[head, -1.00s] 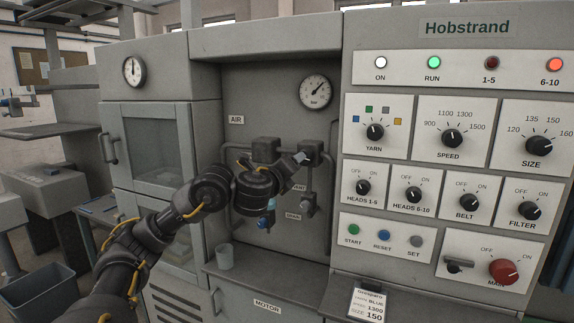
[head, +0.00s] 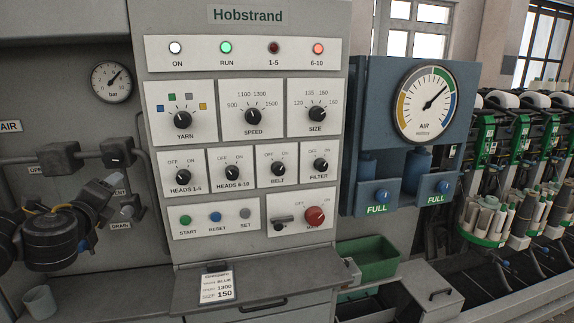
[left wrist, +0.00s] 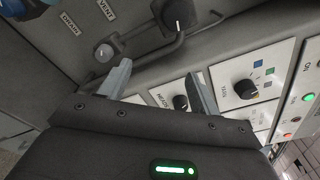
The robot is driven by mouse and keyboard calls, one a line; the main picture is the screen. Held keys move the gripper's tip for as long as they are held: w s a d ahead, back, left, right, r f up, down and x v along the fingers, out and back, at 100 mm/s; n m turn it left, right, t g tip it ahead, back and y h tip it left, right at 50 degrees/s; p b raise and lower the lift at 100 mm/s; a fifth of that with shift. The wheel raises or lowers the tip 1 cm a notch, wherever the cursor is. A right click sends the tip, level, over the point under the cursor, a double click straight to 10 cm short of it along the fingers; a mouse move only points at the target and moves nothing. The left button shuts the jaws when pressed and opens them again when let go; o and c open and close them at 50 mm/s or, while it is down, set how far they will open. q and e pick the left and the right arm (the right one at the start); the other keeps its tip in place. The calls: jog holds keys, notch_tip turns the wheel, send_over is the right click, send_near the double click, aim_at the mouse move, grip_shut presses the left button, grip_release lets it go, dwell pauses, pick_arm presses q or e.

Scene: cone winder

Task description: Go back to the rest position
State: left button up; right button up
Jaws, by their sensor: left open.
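My left gripper (head: 112,188) is at the left of the head view, in front of the recess with pipes, left of the control panel. In the left wrist view its two grey fingers (left wrist: 158,88) stand apart with nothing between them. Beyond them are the vent knob (left wrist: 178,22), a heads knob (left wrist: 180,102) and the yarn knob (left wrist: 246,89). The fingers appear clear of the panel. My right gripper is in no view.
The Hobstrand panel (head: 245,137) has RUN and 6-10 lamps lit. A shelf with a card (head: 216,286) juts out below it. A cup (head: 40,301) stands at lower left. An air gauge box (head: 356,130), a green bin (head: 370,262) and yarn machines are at right.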

pick_arm(q)
jog(key=s+d+f+n+g+h, duration=0.1)
jog(key=s+d+f+n+g, duration=0.3)
jog(key=f, duration=0.6)
jog(key=s+d+f+n+t+h, duration=0.1)
jog(key=s+d+f+n, duration=0.1)
jog(key=d+f, duration=0.55)
jog(key=s+d+f+n+g+h, duration=0.2)
jog(key=d+f+n, duration=0.1)
jog(key=f, duration=0.8)
jog(key=s+d+f+n+g, duration=0.2)
jog(key=s+f+n+g, duration=0.15)
jog(key=s+f, duration=0.4)
jog(key=s+d+f+n+g+h, duration=0.1)
jog(key=s+d+f+n+g, duration=0.2)
jog(key=s, duration=0.7)
jog(key=s+d+f+n+g, duration=0.2)
jog(key=s+f+n, duration=0.3)
jog(key=s+f, duration=0.3)
notch_tip(320, 180, down, 22)
jog(key=s, duration=0.1)
jog(key=s+a+f+g, duration=0.2)
jog(key=s+a+f, duration=0.1)
jog(key=s+f, duration=1.4)
jog(key=shift+f, duration=0.3)
